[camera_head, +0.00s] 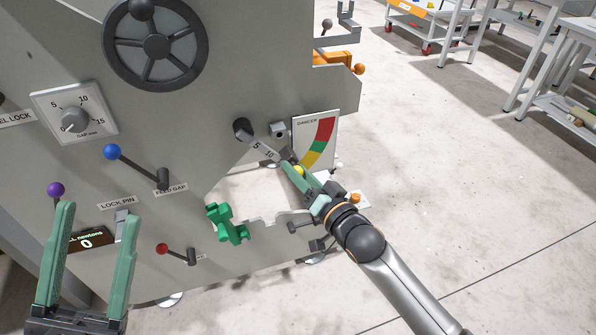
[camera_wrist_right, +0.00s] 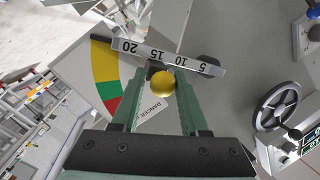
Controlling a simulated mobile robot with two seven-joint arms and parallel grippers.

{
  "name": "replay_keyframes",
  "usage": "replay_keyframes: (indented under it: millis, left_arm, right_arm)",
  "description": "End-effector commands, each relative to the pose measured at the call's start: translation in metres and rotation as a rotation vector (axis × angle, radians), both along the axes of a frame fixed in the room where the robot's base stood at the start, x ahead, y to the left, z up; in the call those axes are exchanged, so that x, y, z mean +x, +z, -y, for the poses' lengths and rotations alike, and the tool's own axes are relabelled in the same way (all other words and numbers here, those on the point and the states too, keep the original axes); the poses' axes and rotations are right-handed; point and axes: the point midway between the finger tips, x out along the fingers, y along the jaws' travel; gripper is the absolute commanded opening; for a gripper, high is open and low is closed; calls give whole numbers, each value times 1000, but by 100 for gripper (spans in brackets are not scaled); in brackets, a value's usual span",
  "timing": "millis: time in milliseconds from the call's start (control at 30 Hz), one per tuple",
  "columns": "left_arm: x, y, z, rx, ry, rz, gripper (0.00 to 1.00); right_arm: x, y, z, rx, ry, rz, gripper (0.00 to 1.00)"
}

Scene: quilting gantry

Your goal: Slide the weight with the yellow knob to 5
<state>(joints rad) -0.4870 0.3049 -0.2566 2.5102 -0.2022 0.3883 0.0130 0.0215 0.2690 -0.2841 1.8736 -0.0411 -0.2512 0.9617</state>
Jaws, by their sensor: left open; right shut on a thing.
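The yellow knob (camera_wrist_right: 162,83) sits between the fingers of my right gripper (camera_wrist_right: 164,77), which is shut on it. Its dark weight (camera_wrist_right: 154,69) is partly hidden at the bar, close to the 15 mark in the right wrist view. The scale bar (camera_wrist_right: 168,56) is marked 5, 10, 15 and 20, with 5 nearest its dark pivot. In the head view, the bar (camera_head: 264,151) slopes down to the right from the panel, and the yellow knob (camera_head: 299,170) shows at my right gripper (camera_head: 292,168). My left gripper (camera_head: 97,225) is open and empty at lower left.
A danger gauge (camera_head: 318,140) with red, yellow and green bands stands beside the bar. A green clamp-like part (camera_head: 226,224) is below it. A blue-knob lever (camera_head: 112,152), a red-knob lever (camera_head: 163,248) and a handwheel (camera_head: 155,42) are on the grey panel.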

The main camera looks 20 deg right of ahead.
Motion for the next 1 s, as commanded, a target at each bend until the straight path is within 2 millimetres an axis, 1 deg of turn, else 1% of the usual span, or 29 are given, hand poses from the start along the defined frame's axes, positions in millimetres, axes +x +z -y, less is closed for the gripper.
replay_keyframes:
  millis: [833,933,1000]
  left_arm:
    - [0,-1,1,10,-4,-1,64]
    - [0,4,1,9,-3,-1,64]
    - [0,14,0,7,-4,0,64]
  right_arm:
    - [-1,2,-2,0,4,6,0]
    - [-1,7,-4,1,4,6,0]
    - [-1,14,-8,3,4,5,0]
